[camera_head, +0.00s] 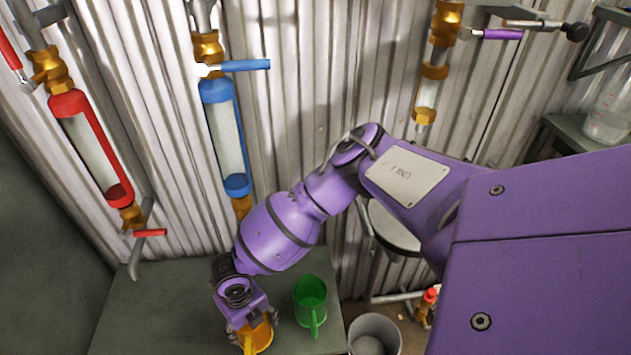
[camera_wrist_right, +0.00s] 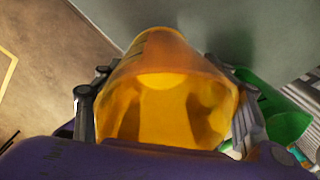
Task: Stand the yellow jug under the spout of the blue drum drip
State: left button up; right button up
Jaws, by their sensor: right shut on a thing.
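The blue drum drip (camera_head: 225,140) hangs on the corrugated wall, a clear cylinder with blue end caps and a blue lever (camera_head: 246,65) above. Its brass lower end (camera_head: 241,205) shows just above my arm; its spout is hidden behind the arm. My right gripper (camera_head: 251,334) is shut on the yellow jug (camera_head: 260,338) at the bench's front. The jug fills the right wrist view (camera_wrist_right: 165,95), with a finger on each side. I cannot tell whether it touches the bench. My left gripper is not in view.
A green jug (camera_head: 310,298) stands on the bench (camera_head: 165,310) just right of the yellow one. A red drum drip (camera_head: 92,145) with a spout hangs at left, a small brass one (camera_head: 429,95) at right. A bucket (camera_head: 375,335) and a stool (camera_head: 393,228) stand right of the bench.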

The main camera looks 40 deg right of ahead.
jog(key=shift+d+f, duration=0.2)
jog(key=shift+f, duration=0.15)
jog(key=shift+w+d+f, duration=0.1)
jog(key=shift+d+f, duration=0.05)
jog(key=shift+f, duration=0.85)
jog(key=shift+w+d+f, duration=0.1)
jog(key=shift+d+f, duration=0.05)
jog(key=shift+f, duration=0.8)
jog(key=shift+b, duration=0.3)
jog(key=o, duration=1.9)
jog(key=shift+f, duration=0.1)
